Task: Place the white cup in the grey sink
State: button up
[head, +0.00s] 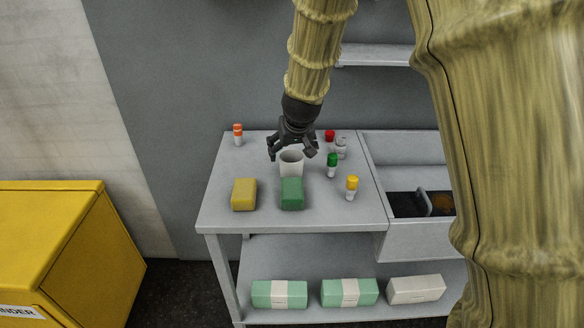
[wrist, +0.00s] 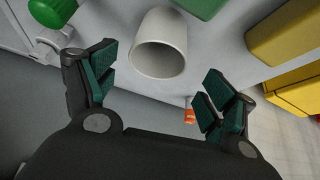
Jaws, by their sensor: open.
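The white cup (head: 291,165) stands upright on the grey table, just behind a green block. My gripper (head: 292,150) is open above and slightly behind the cup, with its fingers close to the rim. In the wrist view the cup (wrist: 160,44) lies ahead of and between the two spread fingers of my gripper (wrist: 162,90), and nothing is held. The grey sink (head: 412,232) is at the right of the table. Its right part is hidden behind my arm, and dark items show inside it.
A green block (head: 291,194) and a yellow block (head: 244,194) lie in front of the cup. Green-capped (head: 332,165), yellow-capped (head: 351,188) and red-capped (head: 329,136) bottles stand to its right. An orange-and-white bottle (head: 238,134) stands back left. A shelf (head: 375,55) hangs behind.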

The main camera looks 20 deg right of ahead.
aim_at(291, 161)
jog(key=shift+a+x, duration=0.2)
jog(key=shift+x, duration=0.8)
jog(key=shift+s+d+p+x, duration=0.1)
jog(key=shift+p+x, duration=0.05)
jog(key=shift+x, duration=0.7)
jog(key=shift+s+d+p+x, duration=0.1)
jog(key=shift+d+p+x, duration=0.05)
jog(key=shift+x, duration=0.75)
jog(key=shift+s+d+p+x, duration=0.1)
jog(key=shift+p+x, duration=0.05)
jog(key=shift+x, duration=0.7)
jog(key=shift+w+f, duration=0.35)
jog(key=shift+f, duration=0.25)
jog(key=c, duration=1.1)
jog(key=shift+c, duration=0.2)
